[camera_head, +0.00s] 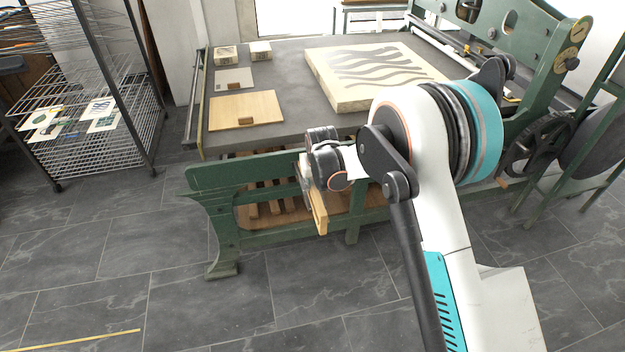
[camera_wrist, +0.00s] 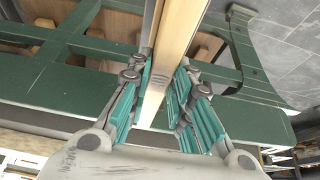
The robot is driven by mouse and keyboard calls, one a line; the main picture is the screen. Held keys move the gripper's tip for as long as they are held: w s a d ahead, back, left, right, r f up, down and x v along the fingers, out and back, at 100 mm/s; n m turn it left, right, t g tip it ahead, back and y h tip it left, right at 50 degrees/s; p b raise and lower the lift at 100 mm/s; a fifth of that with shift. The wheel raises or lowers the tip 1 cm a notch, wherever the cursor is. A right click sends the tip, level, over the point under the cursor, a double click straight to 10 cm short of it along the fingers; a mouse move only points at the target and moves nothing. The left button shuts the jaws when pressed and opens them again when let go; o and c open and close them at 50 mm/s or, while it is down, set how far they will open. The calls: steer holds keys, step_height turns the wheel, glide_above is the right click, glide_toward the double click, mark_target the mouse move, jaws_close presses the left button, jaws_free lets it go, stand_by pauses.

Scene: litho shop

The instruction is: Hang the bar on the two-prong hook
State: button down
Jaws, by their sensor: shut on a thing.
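A long pale wooden bar (camera_head: 319,210) is in my gripper (camera_head: 313,176), in front of the green press frame. In the head view my wrist hides part of the bar, and its lower end hangs below the gripper. In the wrist view the bar (camera_wrist: 182,35) runs from between the teal-padded fingers of my gripper (camera_wrist: 160,78) up to the top edge. The fingers are closed on it from both sides. I cannot make out the two-prong hook clearly in either view.
The green press frame (camera_head: 245,172) is close behind the gripper. The press bed (camera_head: 285,80) carries a patterned stone slab (camera_head: 375,75), a wooden board (camera_head: 246,109) and small blocks. A wire drying rack (camera_head: 100,150) stands left.

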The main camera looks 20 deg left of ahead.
steer(key=shift+f, duration=0.2)
steer(key=c, duration=1.4)
jaws_free()
steer(key=shift+o, duration=0.2)
steer(key=shift+r, duration=0.15)
steer(key=v, duration=1.1)
steer(key=shift+s+r, duration=0.15)
steer(key=shift+r, duration=0.2)
steer(key=shift+d, duration=0.1)
